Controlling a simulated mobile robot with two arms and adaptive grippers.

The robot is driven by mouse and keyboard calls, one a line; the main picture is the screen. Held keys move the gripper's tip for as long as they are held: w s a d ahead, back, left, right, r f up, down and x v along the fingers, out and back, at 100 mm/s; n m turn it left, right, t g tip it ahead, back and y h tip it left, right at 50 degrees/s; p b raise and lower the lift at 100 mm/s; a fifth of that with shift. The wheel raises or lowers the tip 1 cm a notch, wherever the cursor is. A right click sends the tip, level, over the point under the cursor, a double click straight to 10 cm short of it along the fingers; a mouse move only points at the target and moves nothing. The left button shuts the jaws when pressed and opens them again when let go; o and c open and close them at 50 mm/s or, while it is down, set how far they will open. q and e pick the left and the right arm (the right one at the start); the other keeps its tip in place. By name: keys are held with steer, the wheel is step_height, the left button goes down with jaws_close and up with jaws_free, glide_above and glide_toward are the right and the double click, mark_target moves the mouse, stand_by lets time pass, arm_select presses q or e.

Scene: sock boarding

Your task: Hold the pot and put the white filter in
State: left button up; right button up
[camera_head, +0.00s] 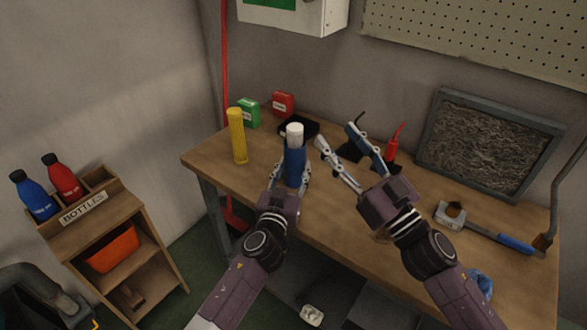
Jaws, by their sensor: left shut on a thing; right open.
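The pot (295,165) is a blue upright cylinder over the workbench. My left gripper (292,178) is shut on it, with a finger on each side. The white filter (294,133) stands upright at the top of the pot, in line with it, and its white upper part shows above the blue rim. How deep it sits is hidden. My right gripper (342,142) is open and empty to the right of the pot, apart from the filter, with its fingers spread.
The workbench (330,210) holds a yellow cylinder (237,136), a green box (248,113), a red box (283,103), a red spouted can (392,147) and a hammer (485,228). A framed panel (489,145) leans at the back right. A bottle rack (120,240) stands left.

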arm_select(q)
steer(key=o, duration=1.3)
steer(key=v, duration=1.2)
steer(key=shift+f, duration=0.1)
